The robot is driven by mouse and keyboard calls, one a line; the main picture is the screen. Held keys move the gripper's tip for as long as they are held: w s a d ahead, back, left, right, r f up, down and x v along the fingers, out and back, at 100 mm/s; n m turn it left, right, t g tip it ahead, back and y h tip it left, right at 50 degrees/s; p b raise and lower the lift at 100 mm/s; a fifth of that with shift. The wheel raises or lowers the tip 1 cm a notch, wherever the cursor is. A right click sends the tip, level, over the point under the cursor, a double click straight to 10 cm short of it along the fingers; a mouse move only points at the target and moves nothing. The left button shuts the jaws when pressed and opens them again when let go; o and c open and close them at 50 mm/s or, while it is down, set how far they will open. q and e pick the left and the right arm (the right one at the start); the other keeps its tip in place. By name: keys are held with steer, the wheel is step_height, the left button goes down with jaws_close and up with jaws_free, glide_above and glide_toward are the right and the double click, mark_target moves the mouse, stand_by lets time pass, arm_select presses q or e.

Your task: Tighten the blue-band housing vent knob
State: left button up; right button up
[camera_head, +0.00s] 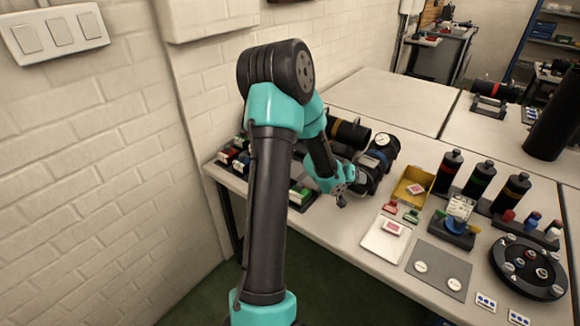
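A black horizontal housing (371,164) with a round white gauge (381,141) on top lies near the back of the table. A bluish band seems to show on it, but it is small and partly hidden. I cannot make out its vent knob. My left gripper (342,203) points down just in front and to the left of this housing. It looks apart from it, over the table. Its fingertips are too small to tell open from shut. My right gripper is not in view.
A yellow-band black cylinder (349,134) lies behind the housing. A yellow bin (398,190), white tray (372,246), grey mat (420,277), several upright bottles (479,178) and a round black carousel (507,283) stand to the right. A brick wall (90,180) bounds the left.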

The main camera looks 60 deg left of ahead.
arm_select(q)
steer(key=shift+s+a+f+n+t+h, duration=0.1)
steer(key=shift+f+n+t+h, duration=0.05)
steer(key=shift+n+t+h, duration=0.4)
steer(key=shift+a+f+n+t+h, duration=0.1)
steer(key=shift+n+t+h, duration=0.35)
steer(key=shift+t+h, duration=0.15)
steer(key=shift+f+n+t+h, duration=0.2)
steer(key=shift+n+t+h, duration=0.75)
steer(key=shift+n+t, duration=0.2)
steer(key=v, duration=1.7)
steer(key=s+a+r+g+y, duration=0.1)
steer(key=s+a+y, duration=0.1)
steer(key=a+y, duration=0.3)
steer(key=shift+s+a+r+n+y, duration=0.2)
steer(key=shift+a+r+n+y, duration=0.15)
steer(key=shift+a, duration=0.6)
steer(key=shift+f, duration=0.1)
